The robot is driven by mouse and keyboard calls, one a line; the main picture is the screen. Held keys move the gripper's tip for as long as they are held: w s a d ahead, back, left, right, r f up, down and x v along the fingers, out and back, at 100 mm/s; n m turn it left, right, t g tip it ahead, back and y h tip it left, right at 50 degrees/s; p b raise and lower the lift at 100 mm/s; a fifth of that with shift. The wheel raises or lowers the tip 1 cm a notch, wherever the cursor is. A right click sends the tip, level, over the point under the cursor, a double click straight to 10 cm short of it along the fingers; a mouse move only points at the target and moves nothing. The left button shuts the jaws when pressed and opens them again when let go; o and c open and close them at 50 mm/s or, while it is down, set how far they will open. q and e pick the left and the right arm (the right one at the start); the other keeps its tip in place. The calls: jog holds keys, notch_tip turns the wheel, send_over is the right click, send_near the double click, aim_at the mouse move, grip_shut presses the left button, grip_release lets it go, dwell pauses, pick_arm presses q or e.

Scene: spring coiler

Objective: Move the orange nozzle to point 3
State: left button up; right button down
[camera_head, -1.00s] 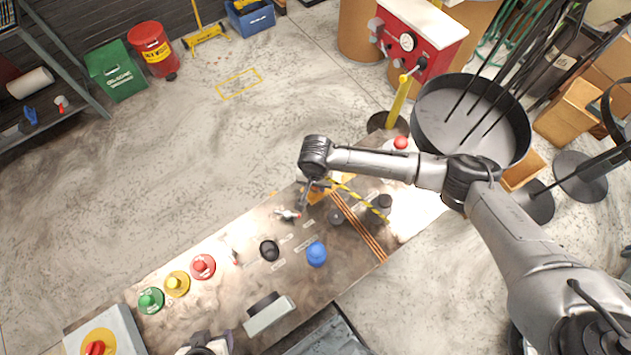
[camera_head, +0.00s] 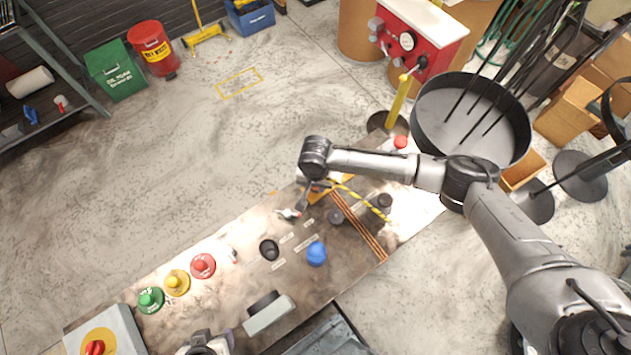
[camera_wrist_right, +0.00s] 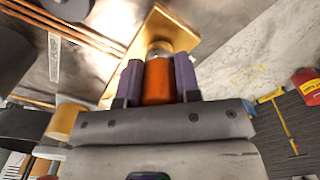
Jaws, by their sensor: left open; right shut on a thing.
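In the right wrist view, the orange nozzle (camera_wrist_right: 158,84) sits between the two purple-grey fingers of my right gripper (camera_wrist_right: 158,70), which is shut on it. A silver rounded end shows just beyond the orange body. Behind it lies a brass-coloured plate (camera_wrist_right: 178,28). In the head view, my right gripper (camera_head: 309,186) is low over the workbench (camera_head: 215,300), beside the yellow-black striped bar (camera_head: 360,200); the nozzle is hard to make out there. My left gripper (camera_head: 205,343) is open at the bottom edge, partly cut off. I cannot tell which spot is point 3.
On the bench stand a black cup-like part (camera_head: 269,250), a blue knob (camera_head: 316,253), dark round posts (camera_head: 336,215), and green, yellow and red buttons (camera_head: 176,283). A grey block (camera_head: 269,313) lies near the front edge. A large dark pan (camera_head: 471,120) stands at the right.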

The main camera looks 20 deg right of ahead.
pick_arm(q)
jog(key=shift+a, duration=0.1)
pick_arm(e)
jog(key=shift+f, duration=0.25)
pick_arm(q)
jog(key=shift+a, duration=0.1)
pick_arm(e)
jog(key=c, duration=0.7)
grip_release()
jog(key=shift+c, duration=0.2)
notch_tip(320, 180, up, 12)
jog(key=shift+f+p, duration=0.1)
jog(key=shift+p, duration=1.05)
pick_arm(q)
notch_tip(320, 180, up, 20)
jog(key=p, duration=1.8)
jog(key=shift+r, duration=0.25)
pick_arm(e)
notch_tip(320, 180, up, 15)
pick_arm(q)
jog(key=shift+d, duration=0.2)
